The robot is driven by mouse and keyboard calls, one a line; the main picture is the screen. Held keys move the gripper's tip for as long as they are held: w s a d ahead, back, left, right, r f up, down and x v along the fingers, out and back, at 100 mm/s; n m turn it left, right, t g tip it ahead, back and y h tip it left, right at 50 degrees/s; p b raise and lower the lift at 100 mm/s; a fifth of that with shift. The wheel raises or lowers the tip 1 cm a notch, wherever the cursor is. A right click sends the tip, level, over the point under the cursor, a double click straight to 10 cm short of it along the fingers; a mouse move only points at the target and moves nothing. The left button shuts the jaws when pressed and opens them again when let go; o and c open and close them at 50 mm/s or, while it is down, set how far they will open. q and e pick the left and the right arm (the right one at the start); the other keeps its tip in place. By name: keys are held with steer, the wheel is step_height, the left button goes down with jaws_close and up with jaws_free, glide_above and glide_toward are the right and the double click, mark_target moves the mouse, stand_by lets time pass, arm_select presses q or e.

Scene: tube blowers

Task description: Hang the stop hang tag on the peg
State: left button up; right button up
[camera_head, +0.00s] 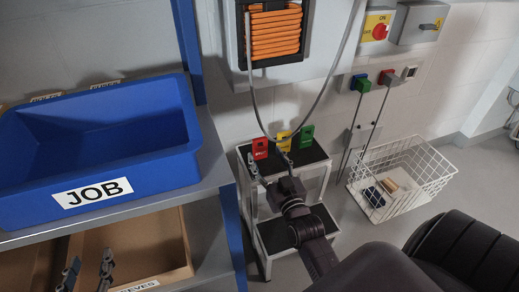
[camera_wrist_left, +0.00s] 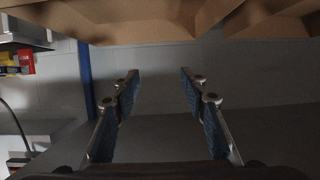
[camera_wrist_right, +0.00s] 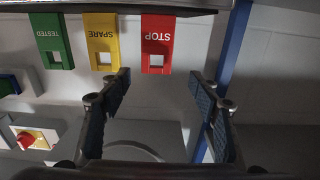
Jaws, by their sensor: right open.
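The red STOP tag (camera_head: 260,149) stands at the edge of the top of a small black-topped stand, left of a yellow tag and a green tag. In the right wrist view the STOP tag (camera_wrist_right: 157,42) appears upside down, with a square hole. My right gripper (camera_head: 268,167) is open just in front of it; the tag lies between the lines of the fingers, apparently beyond their tips. My left gripper (camera_head: 90,268) is open and empty by the lower shelf; its fingers (camera_wrist_left: 160,75) show nothing between them. I cannot make out the peg with certainty.
A yellow SPARE tag (camera_wrist_right: 101,40) and green TESTED tag (camera_wrist_right: 52,40) stand beside the STOP tag. A red rotary switch (camera_head: 380,32) and grey box (camera_head: 424,22) are on the wall. A hose hangs above the stand (camera_head: 316,152). A blue JOB bin (camera_head: 150,160) is left; a wire basket (camera_head: 420,184) is right.

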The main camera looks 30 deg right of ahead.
mark_target(260, 149)
steer(key=x, duration=0.1)
steer(key=b+x, duration=0.1)
steer(key=x, duration=0.2)
steer(key=shift+w+d+b, duration=0.25)
steer(key=shift+d+b, duration=0.1)
steer(key=shift+b, duration=0.05)
steer(key=shift+w, duration=0.25)
arm_select(q)
step_height(260, 149, up, 10)
steer(key=w+d+t+h, duration=0.1)
steer(key=w+t, duration=0.1)
steer(key=t, duration=0.3)
steer(key=shift+d+f+h, duration=0.2)
steer(key=shift+d+h, duration=0.1)
steer(key=shift+d, duration=0.1)
arm_select(e)
steer(key=shift+c, duration=0.7)
steer(key=c, duration=0.9)
steer(key=shift+r, duration=0.15)
